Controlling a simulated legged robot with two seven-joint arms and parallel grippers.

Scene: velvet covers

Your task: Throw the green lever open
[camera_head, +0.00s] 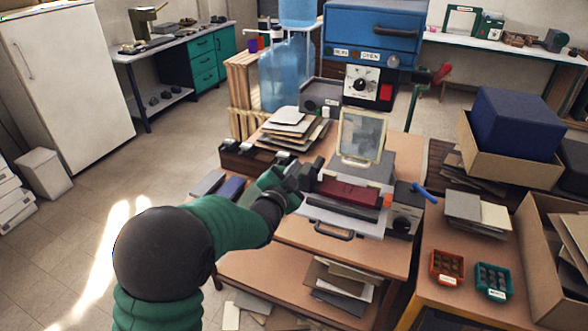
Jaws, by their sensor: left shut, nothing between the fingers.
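A green upright post with a red-tipped arm (418,92) stands beside the blue machine at the back; it is the only lever-like green thing I can make out, and I cannot tell whether it is the green lever. My left gripper (312,172) is shut and empty. It is at the left end of a dark red block (350,194) on a grey bench machine (345,220); I cannot tell whether they touch. My arm hides part of the machine's left side. A blue lever (424,192) sticks out at the machine's right. My right gripper is not in view.
A framed clear panel (361,136) stands behind the red block. Stacked sheets (296,128) lie behind my gripper. The blue machine (372,38) is at the back. Orange (447,266) and teal (493,280) bins sit on the right table. The floor at left is mostly clear.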

